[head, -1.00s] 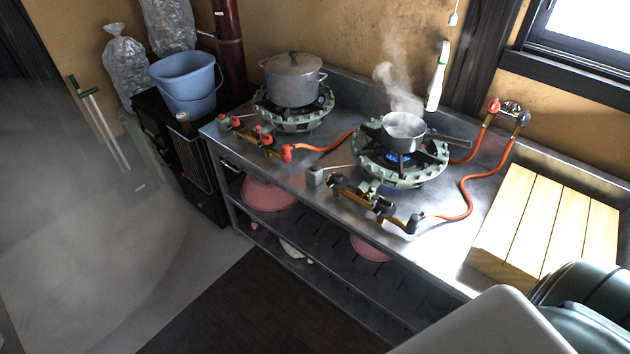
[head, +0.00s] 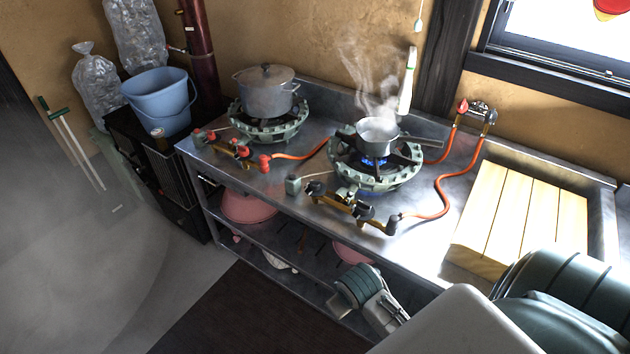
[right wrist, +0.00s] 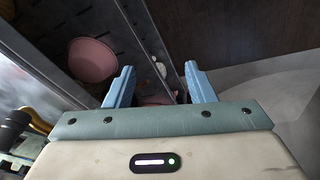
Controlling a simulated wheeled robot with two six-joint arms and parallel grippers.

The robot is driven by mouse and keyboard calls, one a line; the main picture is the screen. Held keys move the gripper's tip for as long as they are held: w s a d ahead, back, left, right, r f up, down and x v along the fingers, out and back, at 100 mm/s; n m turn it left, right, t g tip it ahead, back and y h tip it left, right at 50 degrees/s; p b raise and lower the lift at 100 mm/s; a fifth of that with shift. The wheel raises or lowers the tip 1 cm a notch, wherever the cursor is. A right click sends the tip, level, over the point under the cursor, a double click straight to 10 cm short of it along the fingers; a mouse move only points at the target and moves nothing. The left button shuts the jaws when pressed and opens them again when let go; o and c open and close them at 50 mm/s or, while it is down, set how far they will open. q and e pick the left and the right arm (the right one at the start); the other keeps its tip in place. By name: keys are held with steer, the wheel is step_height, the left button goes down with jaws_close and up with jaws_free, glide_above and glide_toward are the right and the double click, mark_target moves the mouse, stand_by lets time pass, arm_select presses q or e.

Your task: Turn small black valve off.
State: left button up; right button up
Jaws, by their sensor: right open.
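The right-hand gas burner (head: 375,165) has a blue flame under a steaming small pot (head: 377,134). Its brass valve pipe (head: 340,200) in front carries several black knobs, including a black valve (head: 364,212); which one is the small one is hard to tell. Part of this pipe, with a black knob (right wrist: 14,124), shows at the left edge of the right wrist view. My right gripper (right wrist: 159,72) is open and empty, below the counter level and facing the shelves. In the head view my right arm shows in front of the counter; its fingertips are not clear. My left gripper is not visible.
A left-hand burner (head: 268,122) with red knobs holds a large lidded pot (head: 266,92). Orange hoses (head: 440,195) run over the counter to wall taps (head: 476,110). A slatted wooden board (head: 520,215) lies at right. Pink bowls (right wrist: 92,60) sit on the shelf below.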

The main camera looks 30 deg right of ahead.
steer(key=w+d+r+g, duration=0.1)
steer(key=w+d+r, duration=0.1)
steer(key=w, duration=0.5)
steer(key=w+d+r, duration=0.3)
steer(key=w, duration=0.5)
steer(key=w+d+r+g, duration=0.1)
steer(key=w+d+r, duration=0.1)
steer(key=w, duration=0.5)
steer(key=m+g, duration=0.1)
glide_toward(315, 181)
steer(key=shift+y, duration=0.3)
steer(key=f, duration=0.2)
steer(key=f+p, duration=0.1)
steer(key=f, duration=0.2)
steer(key=d+f+p, duration=0.1)
steer(key=f, duration=0.2)
steer(key=shift+f, duration=0.9)
steer(key=c, duration=0.9)
